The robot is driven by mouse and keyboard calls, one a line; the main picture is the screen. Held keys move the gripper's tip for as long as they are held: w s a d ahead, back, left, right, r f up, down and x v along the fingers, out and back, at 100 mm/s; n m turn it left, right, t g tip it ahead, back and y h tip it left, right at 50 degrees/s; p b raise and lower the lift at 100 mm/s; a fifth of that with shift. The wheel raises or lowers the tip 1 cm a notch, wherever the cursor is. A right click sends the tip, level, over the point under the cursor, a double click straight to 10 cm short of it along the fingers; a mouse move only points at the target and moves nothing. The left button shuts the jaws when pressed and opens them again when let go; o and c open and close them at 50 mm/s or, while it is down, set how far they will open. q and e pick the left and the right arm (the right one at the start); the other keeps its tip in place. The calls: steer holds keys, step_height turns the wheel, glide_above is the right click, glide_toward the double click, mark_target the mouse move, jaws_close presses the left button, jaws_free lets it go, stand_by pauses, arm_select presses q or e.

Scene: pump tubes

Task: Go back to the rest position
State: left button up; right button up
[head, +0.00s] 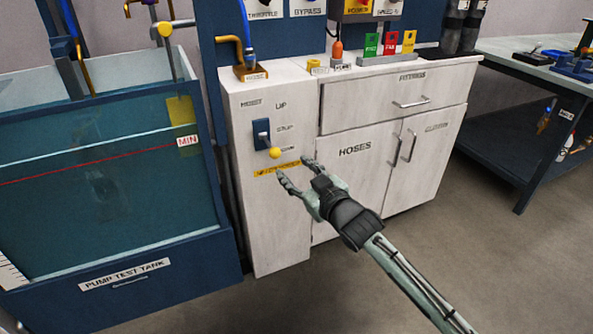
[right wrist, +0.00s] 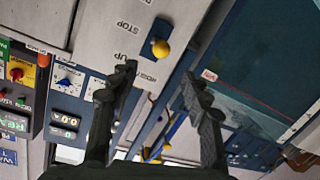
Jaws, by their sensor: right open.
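My right gripper (head: 292,172) is open and empty in front of the white cabinet's left panel. Its two fingers also show spread apart in the right wrist view (right wrist: 160,90). The hoist lever's yellow knob (head: 275,153) is just beyond the fingers, on a dark blue switch plate (head: 261,134) marked for up, stop and down. The knob (right wrist: 161,48) also shows past the fingertips in the right wrist view, with a gap to both fingers. My left gripper is not in view.
The pump test tank (head: 110,190) stands at the left with water in it. The white cabinet (head: 400,130) has a drawer and two doors with handles. A dark workbench (head: 530,90) is at the right. The floor (head: 470,240) in front is clear.

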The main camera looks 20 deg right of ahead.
stand_by(0.4)
steer(key=s+d+f+m+g+h, duration=0.1)
steer(key=s+f+g, duration=0.2)
steer(key=s+f, duration=0.4)
steer(key=s+d+f+m+g+h, duration=0.1)
steer(key=s+f+g, duration=0.25)
steer(key=f, duration=0.65)
steer(key=s+f+g, duration=0.3)
steer(key=s+f, duration=0.2)
steer(key=s, duration=0.5)
steer(key=s+d+f+g+h, duration=0.1)
steer(key=s+f+g, duration=0.3)
steer(key=s, duration=0.7)
step_height(320, 180, down, 2)
steer(key=shift+f+m, duration=0.25)
steer(key=shift+m, duration=0.05)
steer(key=shift+s, duration=0.1)
